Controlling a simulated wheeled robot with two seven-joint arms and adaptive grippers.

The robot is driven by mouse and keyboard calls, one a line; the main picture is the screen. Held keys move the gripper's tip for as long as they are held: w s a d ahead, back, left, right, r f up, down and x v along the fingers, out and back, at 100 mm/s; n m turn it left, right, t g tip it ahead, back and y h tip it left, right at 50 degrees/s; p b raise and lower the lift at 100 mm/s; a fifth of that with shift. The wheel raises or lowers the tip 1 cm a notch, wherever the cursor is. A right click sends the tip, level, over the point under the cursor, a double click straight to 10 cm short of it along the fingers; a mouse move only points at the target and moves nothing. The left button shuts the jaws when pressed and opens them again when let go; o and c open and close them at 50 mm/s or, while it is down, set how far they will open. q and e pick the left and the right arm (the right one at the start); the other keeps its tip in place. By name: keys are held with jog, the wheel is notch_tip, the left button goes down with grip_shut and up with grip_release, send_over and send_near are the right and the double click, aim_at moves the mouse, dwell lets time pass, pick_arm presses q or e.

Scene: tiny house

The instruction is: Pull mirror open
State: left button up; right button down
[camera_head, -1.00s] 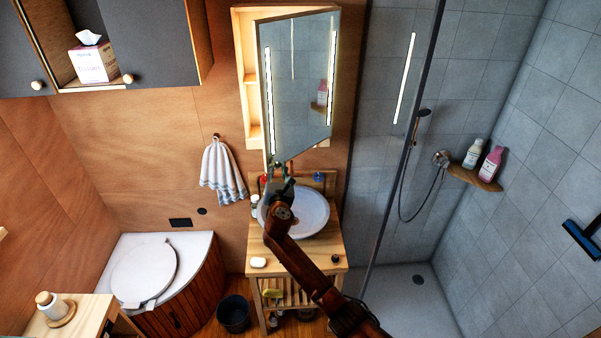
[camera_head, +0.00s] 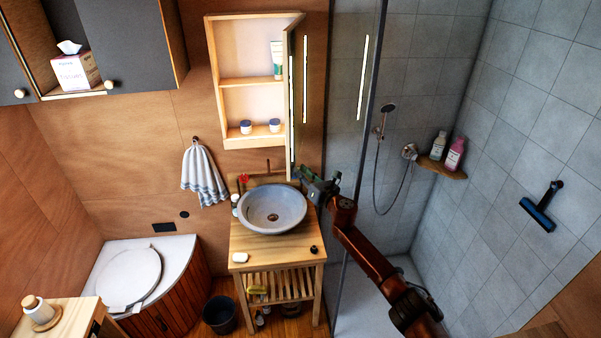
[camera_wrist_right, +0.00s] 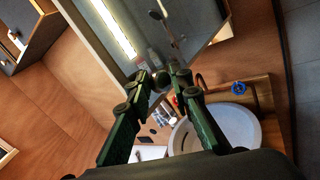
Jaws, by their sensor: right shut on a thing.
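The mirror door (camera_head: 298,90) of the wall cabinet stands wide open in the head view, almost edge-on, hinged at the cabinet's right side. Its glass and light strips face right. In the right wrist view the mirror (camera_wrist_right: 185,30) fills the top middle. My right gripper (camera_head: 301,173) is at the door's lower free corner, above the basin's right side. My left gripper is not in view.
The open cabinet (camera_head: 246,82) shows shelves with a tube and two small jars. Below is a round basin (camera_head: 272,207) on a wooden stand with small items. A glass shower panel (camera_head: 352,150) stands close to the right. A towel (camera_head: 204,175) hangs left.

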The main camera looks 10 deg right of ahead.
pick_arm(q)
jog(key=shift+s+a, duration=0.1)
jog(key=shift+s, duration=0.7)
pick_arm(e)
jog(key=shift+w+d+r, duration=0.3)
jog(key=shift+d+r, duration=0.25)
jog(key=c, duration=2)
grip_release()
jog(key=shift+w+f, duration=0.1)
jog(key=shift+w, duration=0.05)
jog(key=shift+c, duration=0.2)
jog(key=o, duration=0.3)
jog(key=shift+w+f, duration=0.15)
jog(key=shift+w, duration=0.1)
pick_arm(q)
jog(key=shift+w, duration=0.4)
pick_arm(e)
jog(key=shift+s+a+f, duration=0.15)
jog(key=shift+a+f, duration=0.15)
jog(key=shift+f, duration=0.2)
